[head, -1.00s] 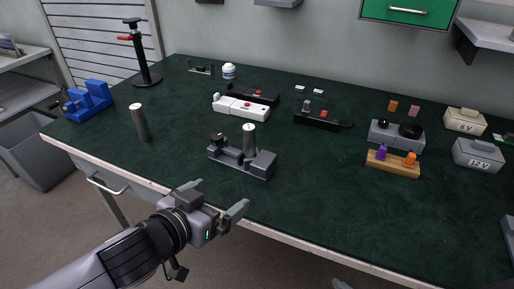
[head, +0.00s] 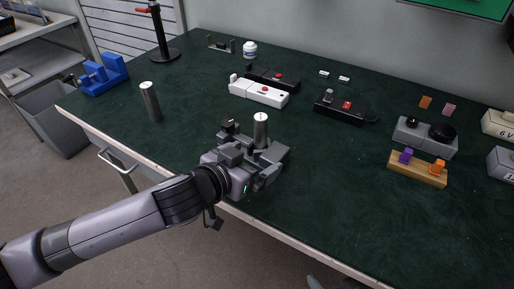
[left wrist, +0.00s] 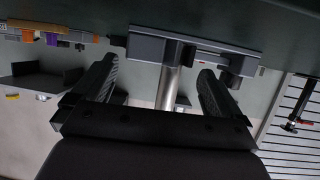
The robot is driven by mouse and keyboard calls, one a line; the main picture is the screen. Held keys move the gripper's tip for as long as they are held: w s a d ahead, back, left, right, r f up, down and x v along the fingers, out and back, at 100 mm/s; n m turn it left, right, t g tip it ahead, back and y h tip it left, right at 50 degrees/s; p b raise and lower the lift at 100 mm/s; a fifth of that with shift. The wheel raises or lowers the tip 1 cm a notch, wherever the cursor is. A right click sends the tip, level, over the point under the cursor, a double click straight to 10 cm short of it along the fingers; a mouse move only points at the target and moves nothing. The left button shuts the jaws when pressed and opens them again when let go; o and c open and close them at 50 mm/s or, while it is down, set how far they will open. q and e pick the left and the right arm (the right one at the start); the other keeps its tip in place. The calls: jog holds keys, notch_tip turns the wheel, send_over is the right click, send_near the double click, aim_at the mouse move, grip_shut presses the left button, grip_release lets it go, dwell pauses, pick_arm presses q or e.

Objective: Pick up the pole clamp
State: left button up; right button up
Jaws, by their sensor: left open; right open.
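A dark grey fixture (head: 276,156) with a silver upright post (head: 260,130) stands near the table's front edge; I take it to be the pole clamp, though I cannot be sure. My left gripper (head: 258,163) is at its front side, partly hiding it in the head view. In the left wrist view, which is upside down, the fixture (left wrist: 230,53) spans the top and its post (left wrist: 169,82) lies between the two spread fingers of my left gripper (left wrist: 160,75). The gripper is open, with gaps beside the post.
A second silver cylinder (head: 150,101) stands to the left. A white device (head: 258,92) and a black device (head: 340,108) lie behind. A wooden block (head: 417,170) with purple and orange pieces is at right. The green table (head: 330,190) is clear in front of it.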

aim_at(261, 155)
pick_arm(q)
jog(key=shift+x, duration=1.55)
jog(key=shift+c, duration=0.3)
jog(key=c, duration=0.9)
jog(key=shift+r, duration=0.15)
jog(key=shift+c, duration=0.2)
jog(key=shift+r, duration=0.1)
